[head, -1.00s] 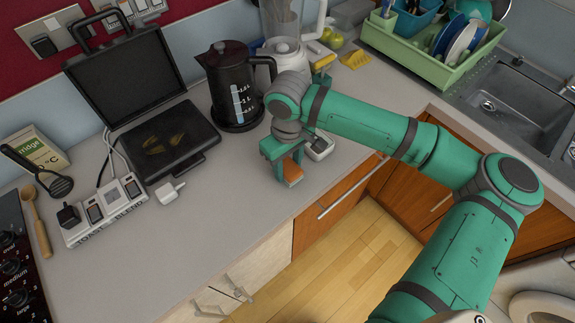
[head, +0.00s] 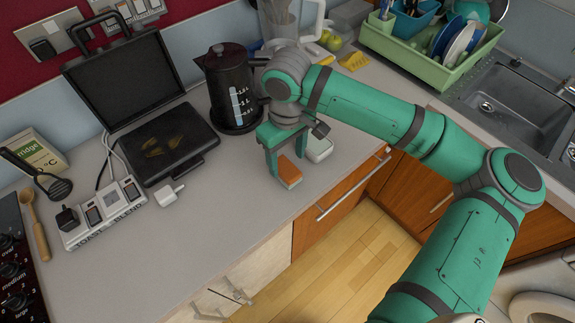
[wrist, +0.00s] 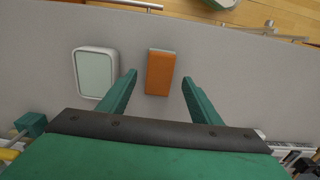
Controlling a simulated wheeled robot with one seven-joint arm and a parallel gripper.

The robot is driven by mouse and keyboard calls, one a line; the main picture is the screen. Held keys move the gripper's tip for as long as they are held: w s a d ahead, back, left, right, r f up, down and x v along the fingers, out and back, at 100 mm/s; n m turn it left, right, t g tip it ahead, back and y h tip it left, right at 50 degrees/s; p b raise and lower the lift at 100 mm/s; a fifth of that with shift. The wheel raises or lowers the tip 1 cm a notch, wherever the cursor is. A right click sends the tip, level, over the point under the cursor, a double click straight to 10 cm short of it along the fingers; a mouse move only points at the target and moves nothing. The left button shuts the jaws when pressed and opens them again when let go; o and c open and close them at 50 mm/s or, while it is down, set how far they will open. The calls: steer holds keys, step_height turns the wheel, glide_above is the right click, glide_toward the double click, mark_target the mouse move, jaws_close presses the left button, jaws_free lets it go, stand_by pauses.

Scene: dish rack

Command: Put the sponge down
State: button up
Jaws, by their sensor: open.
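The sponge (head: 289,172) is an orange block lying on the grey counter near its front edge. In the wrist view the sponge (wrist: 160,72) lies flat, just beyond and between the two finger ends, with clear gaps to both. My gripper (head: 286,160) is open above the sponge in the head view. It also shows in the wrist view (wrist: 159,77), with its green fingers spread and nothing held between them.
A white dish with a pale top (wrist: 95,73) lies left of the sponge in the wrist view. The kettle (head: 232,90), open black grill (head: 160,140) and green dish rack (head: 425,60) stand on the counter.

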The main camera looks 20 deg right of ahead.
mark_target(287, 169)
step_height(287, 169, up, 7)
stand_by(0.3)
steer(key=shift+f, duration=0.1)
stand_by(0.4)
